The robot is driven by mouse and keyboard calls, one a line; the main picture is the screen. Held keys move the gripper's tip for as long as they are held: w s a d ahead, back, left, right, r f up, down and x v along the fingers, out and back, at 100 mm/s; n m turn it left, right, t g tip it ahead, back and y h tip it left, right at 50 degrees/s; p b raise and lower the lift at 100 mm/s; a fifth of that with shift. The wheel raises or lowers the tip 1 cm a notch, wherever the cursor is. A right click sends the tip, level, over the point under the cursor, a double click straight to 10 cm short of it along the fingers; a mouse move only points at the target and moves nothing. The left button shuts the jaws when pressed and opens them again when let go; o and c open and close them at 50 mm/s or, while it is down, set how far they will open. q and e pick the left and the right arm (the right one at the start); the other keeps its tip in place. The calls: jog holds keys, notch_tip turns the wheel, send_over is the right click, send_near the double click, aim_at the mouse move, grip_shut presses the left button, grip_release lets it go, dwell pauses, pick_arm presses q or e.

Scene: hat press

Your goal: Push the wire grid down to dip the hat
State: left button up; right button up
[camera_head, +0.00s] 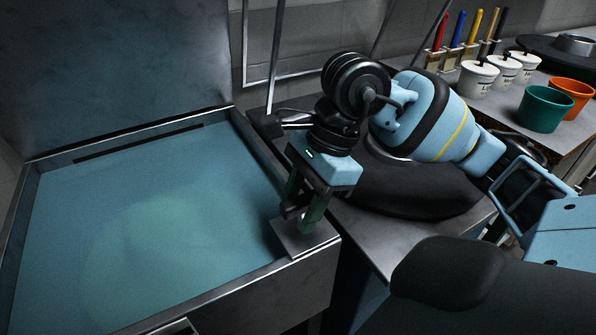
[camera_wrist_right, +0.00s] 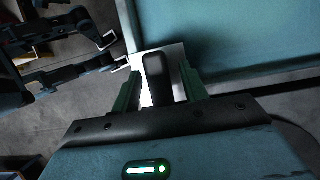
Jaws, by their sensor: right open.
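A metal tank (camera_head: 22,225) of blue-green liquid (camera_head: 90,215) fills the left of the head view. A pale round patch (camera_head: 160,240) shows in the liquid; I cannot tell whether it is the hat or a reflection. My right gripper (camera_head: 302,222) is over the tank's near right corner, fingers down, above a flat metal plate (camera_head: 305,243). In the right wrist view, the open gripper (camera_wrist_right: 160,90) has a dark upright handle (camera_wrist_right: 157,80) between its fingers, with a bright plate behind it. No wire grid can be made out for certain.
Thin metal bars (camera_head: 276,50) stand behind the tank. A round black object (camera_head: 415,190) lies under my right arm. Green (camera_head: 545,108) and orange (camera_head: 572,96) pots, white tubs (camera_head: 478,78) and several brushes (camera_head: 457,32) crowd the bench at the back right.

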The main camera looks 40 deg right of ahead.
jog(key=v, duration=0.6)
jog(key=shift+p, duration=0.3)
jog(key=shift+s, duration=0.1)
